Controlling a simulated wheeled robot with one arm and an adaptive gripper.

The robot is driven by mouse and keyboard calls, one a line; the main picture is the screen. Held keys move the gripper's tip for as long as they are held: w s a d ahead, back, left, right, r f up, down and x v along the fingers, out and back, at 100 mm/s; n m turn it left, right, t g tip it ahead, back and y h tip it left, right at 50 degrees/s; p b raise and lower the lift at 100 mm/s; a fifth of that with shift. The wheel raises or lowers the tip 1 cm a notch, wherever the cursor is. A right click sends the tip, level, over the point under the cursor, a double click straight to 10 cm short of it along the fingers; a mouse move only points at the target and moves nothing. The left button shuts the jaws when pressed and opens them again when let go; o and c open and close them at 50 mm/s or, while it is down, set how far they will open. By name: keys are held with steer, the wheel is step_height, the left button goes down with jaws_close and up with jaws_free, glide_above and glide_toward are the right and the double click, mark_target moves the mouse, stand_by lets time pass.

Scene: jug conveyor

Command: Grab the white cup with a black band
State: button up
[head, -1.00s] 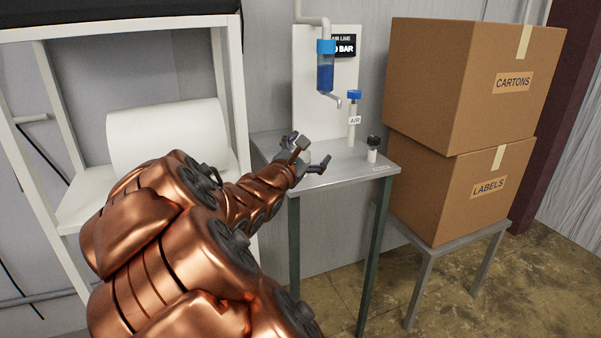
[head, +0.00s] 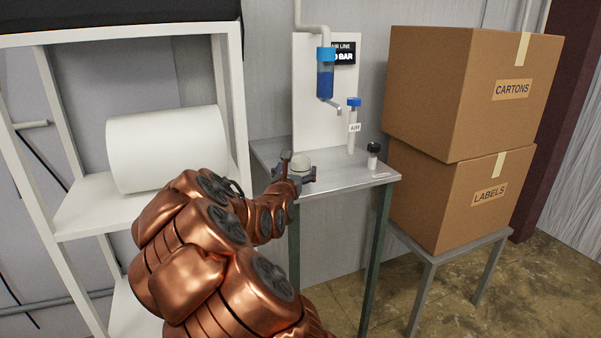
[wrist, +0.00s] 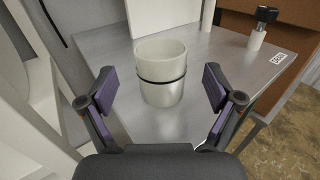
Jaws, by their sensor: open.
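The white cup with a black band (wrist: 160,70) stands upright on the metal table (wrist: 250,75) in the wrist view. Its band circles its middle. In the head view the cup (head: 299,160) shows only in part behind my gripper. My gripper (wrist: 160,92) is open, with one purple-padded finger on each side in front of the cup. The cup lies ahead, between the lines of the fingers, and nothing is held. In the head view my gripper (head: 295,174) is at the table's left part.
A blue filter (head: 325,78) hangs above. Cartons (head: 460,95) are stacked at right. A shelf with a white roll (head: 165,148) is at left.

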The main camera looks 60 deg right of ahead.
mark_target(298, 167)
steer(key=shift+p+x, duration=0.45)
steer(key=shift+x, duration=1.7)
steer(key=shift+r, duration=0.1)
steer(key=c, duration=1.1)
